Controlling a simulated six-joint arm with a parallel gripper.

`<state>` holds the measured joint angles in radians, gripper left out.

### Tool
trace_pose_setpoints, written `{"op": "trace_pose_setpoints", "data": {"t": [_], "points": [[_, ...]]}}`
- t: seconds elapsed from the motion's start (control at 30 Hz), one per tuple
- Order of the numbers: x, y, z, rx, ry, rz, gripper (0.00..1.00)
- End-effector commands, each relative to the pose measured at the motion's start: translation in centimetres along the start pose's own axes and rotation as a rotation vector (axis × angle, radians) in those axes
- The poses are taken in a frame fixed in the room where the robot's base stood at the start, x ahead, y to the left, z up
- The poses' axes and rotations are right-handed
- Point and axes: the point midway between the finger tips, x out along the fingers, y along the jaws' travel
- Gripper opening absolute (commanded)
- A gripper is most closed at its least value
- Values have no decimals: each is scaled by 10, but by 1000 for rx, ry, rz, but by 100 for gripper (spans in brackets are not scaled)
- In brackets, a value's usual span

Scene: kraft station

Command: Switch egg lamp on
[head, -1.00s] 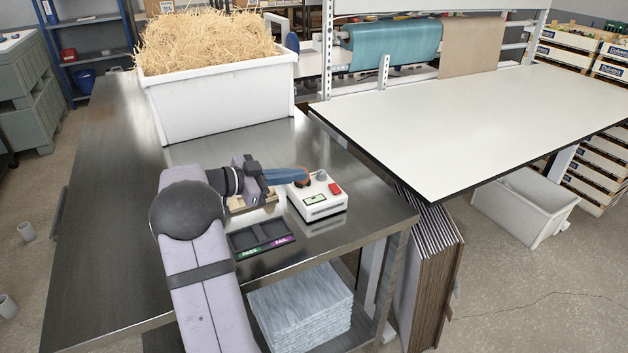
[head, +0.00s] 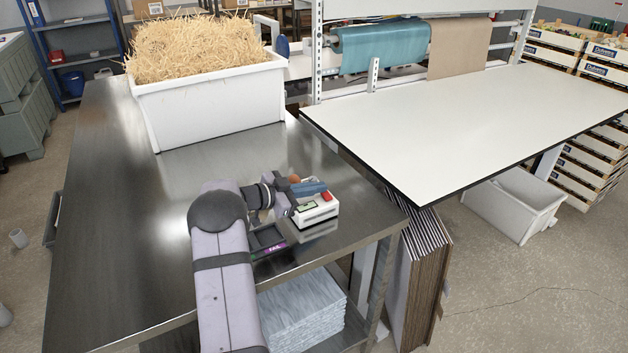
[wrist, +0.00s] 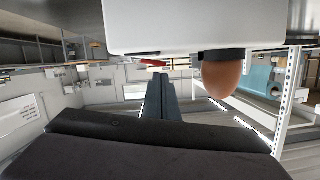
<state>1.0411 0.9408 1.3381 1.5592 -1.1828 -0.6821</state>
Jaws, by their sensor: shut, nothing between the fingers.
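The egg lamp (head: 318,215) is a white box near the front right of the steel table, with a red button (head: 327,197) at its right and a small display (head: 304,209) in front. My gripper (head: 324,187) is shut and empty, its blue fingers crossing over the lamp's top with tips close to the button. A brown egg (head: 294,179) shows behind the fingers. The wrist view is upside down: the lamp (wrist: 190,25) is at the top, the egg (wrist: 221,78) sits in a dark ring, and the fingertips (wrist: 157,76) are near the red button (wrist: 152,62). I cannot tell whether they touch it.
A dark tray (head: 265,236) with a FAIL label lies left of the lamp, partly hidden by my arm. A white bin (head: 215,105) of straw stands at the back. A white-topped table (head: 460,120) is to the right. The left of the steel table is clear.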

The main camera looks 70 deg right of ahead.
Motion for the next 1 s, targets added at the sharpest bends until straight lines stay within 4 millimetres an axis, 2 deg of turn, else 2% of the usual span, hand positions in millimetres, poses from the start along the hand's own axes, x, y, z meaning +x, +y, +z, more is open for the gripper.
{"op": "trace_pose_setpoints", "data": {"t": [0.53,0.73,1.0], "points": [[1,0,6,-3,1,1,0],[2,-3,11,-97,1,24,0],[3,-2,14,-96,-1,25,0]]}}
